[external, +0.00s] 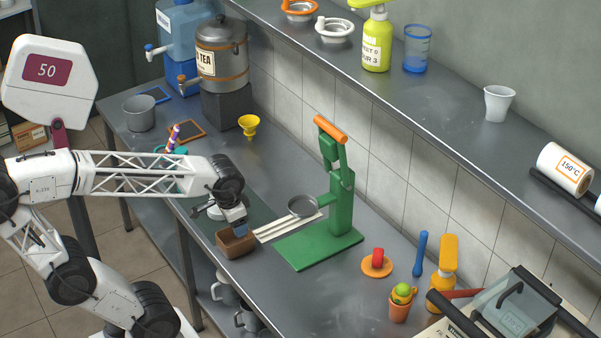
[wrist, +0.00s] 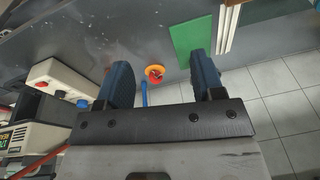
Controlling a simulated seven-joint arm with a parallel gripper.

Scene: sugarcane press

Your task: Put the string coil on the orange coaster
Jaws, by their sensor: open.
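An orange coaster (external: 370,271) lies on the grey counter right of the green press. A small red piece (external: 378,255), probably the string coil, sits on it; its windings are too small to make out. In the wrist view the coaster (wrist: 151,69) shows between my fingers, some distance beyond them, with the red piece (wrist: 157,75) on it. My gripper (external: 238,222) is open, over or beside a brown box (external: 236,244) at the counter's front edge, far left of the coaster.
The green press (external: 342,205) with a round pan (external: 302,206) and pale strips (external: 287,229) stands between my gripper and the coaster. A blue stick (external: 420,253), an orange-yellow bottle (external: 443,270) and an orange cup (external: 400,308) stand near the coaster.

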